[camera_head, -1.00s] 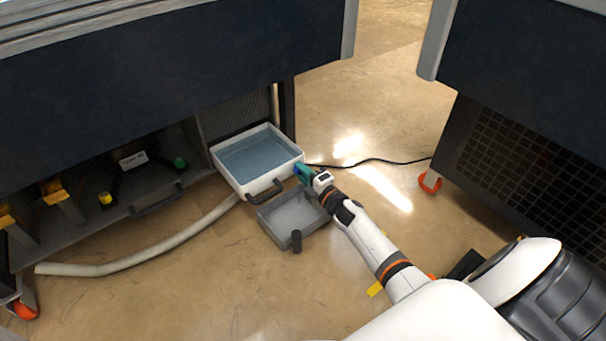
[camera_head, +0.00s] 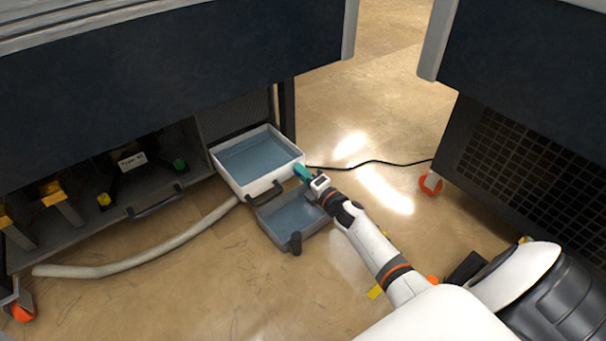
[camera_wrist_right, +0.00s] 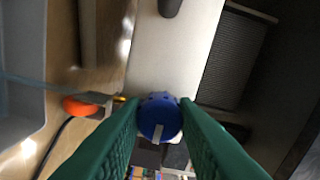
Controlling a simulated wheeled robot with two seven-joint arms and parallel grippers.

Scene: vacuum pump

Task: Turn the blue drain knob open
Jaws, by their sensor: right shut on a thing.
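The blue drain knob (camera_wrist_right: 160,118) sits on the white wall of the water container (camera_head: 230,180). A pale mark on the knob points down in the right wrist view. My right gripper (camera_wrist_right: 159,106) has its green fingers on both sides of the knob and is shut on it. In the head view the right gripper (camera_head: 300,171) reaches the container's front right corner and hides the knob. The container holds bluish water. A grey tray (camera_head: 268,236) stands on the floor just below, with bluish liquid in it. My left gripper is not in view.
A pale hose (camera_head: 130,262) runs along the floor to the container. A black cable (camera_head: 385,161) lies behind my right arm. Dark cabinets stand left and right, with orange casters (camera_head: 430,184).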

